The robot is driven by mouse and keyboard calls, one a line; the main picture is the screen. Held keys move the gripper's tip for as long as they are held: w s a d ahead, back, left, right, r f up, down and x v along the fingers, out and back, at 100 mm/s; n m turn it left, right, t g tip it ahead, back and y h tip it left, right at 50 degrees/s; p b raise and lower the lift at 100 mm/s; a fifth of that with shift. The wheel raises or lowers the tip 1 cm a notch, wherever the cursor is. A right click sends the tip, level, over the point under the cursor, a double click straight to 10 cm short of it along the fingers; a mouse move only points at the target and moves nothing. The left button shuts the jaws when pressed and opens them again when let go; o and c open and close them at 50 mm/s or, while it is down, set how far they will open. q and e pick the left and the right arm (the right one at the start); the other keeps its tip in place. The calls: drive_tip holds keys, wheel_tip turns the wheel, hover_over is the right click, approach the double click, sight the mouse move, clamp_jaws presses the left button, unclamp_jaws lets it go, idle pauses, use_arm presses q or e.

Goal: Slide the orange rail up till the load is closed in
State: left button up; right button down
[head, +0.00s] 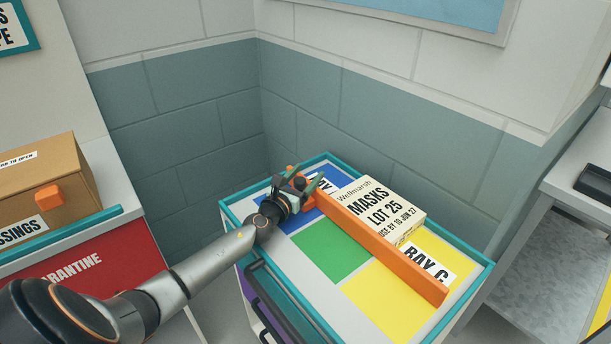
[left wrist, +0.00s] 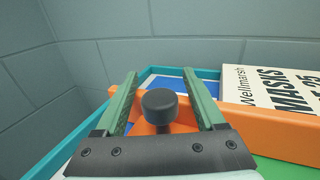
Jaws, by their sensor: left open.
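The orange rail (head: 385,245) lies across the cart top (head: 309,242), from its far left end toward the near right. A cream box of masks marked LOT 25 (head: 378,208) lies just behind the rail; I cannot tell if they touch. My left gripper (head: 306,184) is at the rail's far left end. In the left wrist view, my left gripper (left wrist: 158,95) is open, with its fingers either side of a dark round knob (left wrist: 160,106) on the orange rail (left wrist: 270,130). The box (left wrist: 275,88) shows at right there. My right gripper is out of view.
The cart has a teal rim (head: 468,290) and blue, green (head: 333,249) and yellow (head: 385,300) panels. Block walls (head: 190,130) meet behind it. A cardboard box (head: 40,185) sits on a counter at left. A grey table (head: 575,190) stands at right.

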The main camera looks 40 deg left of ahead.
use_arm(q)
drive_tip(key=s, duration=0.4)
drive_tip(key=s+d, duration=0.1)
drive_tip(key=s, duration=0.7)
drive_tip(key=shift+d, duration=0.15)
drive_tip(key=shift+s, duration=0.2)
drive_tip(key=shift+s, duration=0.1)
